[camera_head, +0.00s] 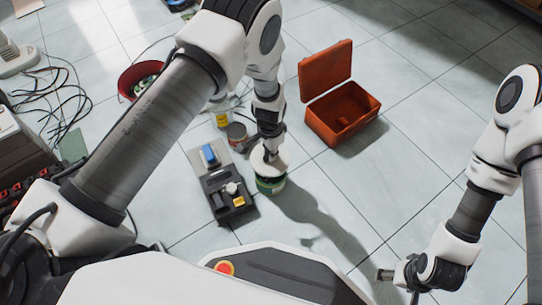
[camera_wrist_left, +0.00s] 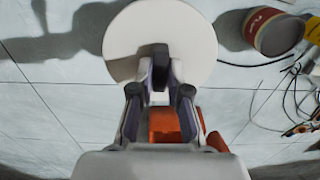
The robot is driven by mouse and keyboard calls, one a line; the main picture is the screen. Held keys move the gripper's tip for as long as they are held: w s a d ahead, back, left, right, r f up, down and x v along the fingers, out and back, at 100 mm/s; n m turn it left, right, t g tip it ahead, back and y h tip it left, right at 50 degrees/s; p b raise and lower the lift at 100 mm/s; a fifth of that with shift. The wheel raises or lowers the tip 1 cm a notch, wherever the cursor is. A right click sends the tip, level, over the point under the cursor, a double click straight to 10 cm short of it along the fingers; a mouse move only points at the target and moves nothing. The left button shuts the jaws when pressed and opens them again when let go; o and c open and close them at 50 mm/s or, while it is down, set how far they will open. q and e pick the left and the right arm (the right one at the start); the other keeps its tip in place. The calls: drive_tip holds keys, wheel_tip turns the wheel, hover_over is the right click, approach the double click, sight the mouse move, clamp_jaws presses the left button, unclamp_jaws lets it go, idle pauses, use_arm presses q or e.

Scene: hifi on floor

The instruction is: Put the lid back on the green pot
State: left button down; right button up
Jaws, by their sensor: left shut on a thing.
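The lid is a pale cream disc (camera_head: 267,160); it also fills the upper middle of the left wrist view (camera_wrist_left: 190,35). My left gripper (camera_head: 268,146) is shut on the lid at its middle, from above. The green pot (camera_head: 271,185) is on the floor directly below the lid, with its green side showing under the lid's near edge. I cannot tell whether lid and rim touch. In the left wrist view the lid hides the pot. My right gripper (camera_head: 398,284) is empty at the lower right, its fingers apart.
An open orange toolbox (camera_head: 343,122) stands to the right of the pot. A paint can (camera_head: 237,135) stands behind. A red bucket (camera_head: 136,78) and cables are farther left. Floor to the right is clear.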

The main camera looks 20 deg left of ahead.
sight(270, 163)
use_arm(q)
wheel_tip(270, 163, down, 6)
drive_tip(key=b, duration=0.5)
drive_tip(key=shift+f+b, duration=0.25)
drive_tip(key=shift+b, duration=0.1)
drive_tip(key=shift+r+p, duration=0.1)
drive_tip(key=shift+p, duration=0.55)
idle(0.5)
drive_tip(key=shift+f, duration=0.2)
idle(0.8)
drive_tip(key=shift+p, duration=0.45)
idle(0.3)
drive_tip(key=c, duration=0.6)
unclamp_jaws()
